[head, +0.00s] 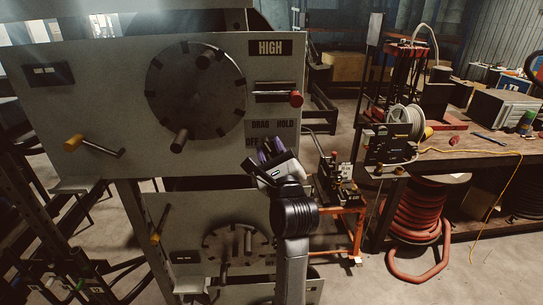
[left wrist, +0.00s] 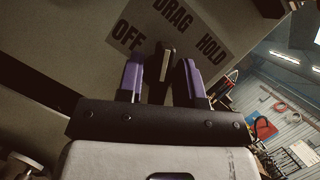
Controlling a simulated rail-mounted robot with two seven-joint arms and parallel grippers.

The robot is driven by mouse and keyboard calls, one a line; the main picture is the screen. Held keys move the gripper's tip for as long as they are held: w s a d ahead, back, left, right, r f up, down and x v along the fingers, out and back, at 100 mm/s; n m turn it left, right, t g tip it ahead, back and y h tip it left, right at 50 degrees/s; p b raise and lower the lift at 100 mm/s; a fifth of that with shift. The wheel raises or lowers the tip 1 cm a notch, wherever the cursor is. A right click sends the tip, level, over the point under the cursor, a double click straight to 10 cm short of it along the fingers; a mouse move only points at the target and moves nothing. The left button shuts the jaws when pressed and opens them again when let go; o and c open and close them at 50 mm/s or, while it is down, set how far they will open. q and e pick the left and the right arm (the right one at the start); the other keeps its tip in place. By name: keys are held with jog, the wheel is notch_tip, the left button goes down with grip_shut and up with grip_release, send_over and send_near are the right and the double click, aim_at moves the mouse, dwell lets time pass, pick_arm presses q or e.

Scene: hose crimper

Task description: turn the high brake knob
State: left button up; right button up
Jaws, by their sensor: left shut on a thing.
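The high brake knob (left wrist: 165,58) is a small dark bar on the grey panel, just below the label reading OFF, DRAG and HOLD. My left gripper (left wrist: 161,78) has its two purple fingers on either side of the knob and is shut on it. In the head view my left gripper (head: 265,153) is at the lower right of the upper panel (head: 95,105), and it hides the knob there. The OFF–DRAG–HOLD label (head: 272,127) shows just above the gripper, under the HIGH sign (head: 270,47). My right gripper is not in view.
A large dark round dial (head: 195,95) with handles sits left of the gripper. A red-tipped lever (head: 296,99) sticks out above it, and a yellow-tipped lever (head: 75,141) at left. A workbench (head: 480,150) and a red hose reel (head: 415,220) stand right.

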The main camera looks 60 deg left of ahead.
aim_at(272, 154)
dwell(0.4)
pick_arm(q)
jog(key=o, duration=0.6)
jog(key=shift+d+f, duration=0.15)
jog(key=shift+d, duration=0.1)
jog(key=b+v, duration=0.2)
jog(key=v, duration=0.3)
jog(key=shift+s+d+f, duration=0.1)
jog(key=shift+d+f, duration=0.05)
jog(key=shift+d, duration=0.15)
jog(key=shift+s+d+f+b, duration=0.15)
jog(key=shift+d+b, duration=0.2)
jog(key=shift+d, duration=0.3)
